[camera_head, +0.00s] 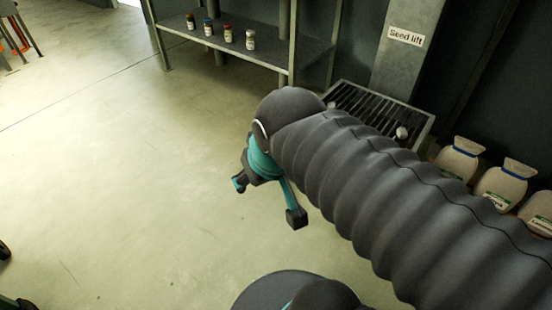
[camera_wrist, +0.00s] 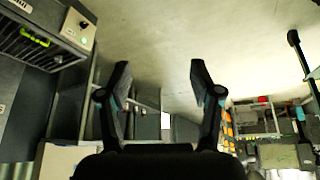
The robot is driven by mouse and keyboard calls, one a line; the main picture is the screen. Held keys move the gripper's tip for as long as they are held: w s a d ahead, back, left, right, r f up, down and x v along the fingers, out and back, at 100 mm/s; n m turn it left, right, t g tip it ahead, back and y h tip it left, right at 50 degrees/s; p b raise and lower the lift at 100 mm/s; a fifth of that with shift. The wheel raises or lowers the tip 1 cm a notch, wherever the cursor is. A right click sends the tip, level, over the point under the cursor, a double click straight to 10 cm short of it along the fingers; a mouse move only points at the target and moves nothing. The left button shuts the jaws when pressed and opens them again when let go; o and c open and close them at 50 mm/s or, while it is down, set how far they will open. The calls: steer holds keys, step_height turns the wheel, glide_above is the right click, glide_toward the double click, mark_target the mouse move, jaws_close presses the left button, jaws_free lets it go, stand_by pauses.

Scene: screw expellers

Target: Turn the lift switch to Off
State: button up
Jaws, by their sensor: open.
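My gripper (camera_head: 268,201) is open and empty above the bare floor, left of the seed lift column, in the head view. Its two spread fingers (camera_wrist: 159,75) show in the wrist view with nothing between them. In the wrist view, a light panel at the top left carries a small dark knob (camera_wrist: 83,25) with a greenish spot below it. I cannot read any label there, so I cannot tell whether this is the lift switch or how it is set. The gripper is well apart from it. The seed lift column (camera_head: 410,62) with its label stands at the upper right in the head view; no switch shows on it.
A slatted grate (camera_head: 375,112) sits at the column's foot, partly behind my arm. White sacks (camera_head: 460,158) stand at the right. A metal shelf (camera_head: 270,55) holds several small jars. A slatted machine (camera_wrist: 35,42) is beside the knob panel.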

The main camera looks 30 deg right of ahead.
steer(key=w+d+f+n+g+h+b, duration=0.2)
steer(key=w+d+f+n+g+h, duration=0.4)
steer(key=w+d+f, duration=0.55)
steer(key=w+d+f+n+g+h+b, duration=0.1)
steer(key=w+d+f+n+h+b, duration=0.25)
steer(key=w+d+f+h, duration=0.75)
steer(key=w+d+f+n+t+b, duration=0.1)
steer(key=w+d+f+n+t, duration=0.2)
steer(key=f, duration=0.7)
steer(key=w+d+f+n+t, duration=0.1)
steer(key=w+f+n+t, duration=0.2)
steer(key=w+f+n, duration=0.55)
steer(key=w+d+f+n+t+b, duration=0.1)
steer(key=w+d+f+n+t, duration=0.15)
steer(key=f, duration=1.05)
steer(key=b+x, duration=0.1)
steer(key=x, duration=1.2)
steer(key=shift+d+m+y, duration=0.25)
steer(key=shift+m+y, duration=0.05)
steer(key=shift+m, duration=0.15)
steer(key=shift+s, duration=0.1)
steer(key=c, duration=1.1)
steer(key=shift+f, duration=0.1)
steer(key=shift+c, duration=0.2)
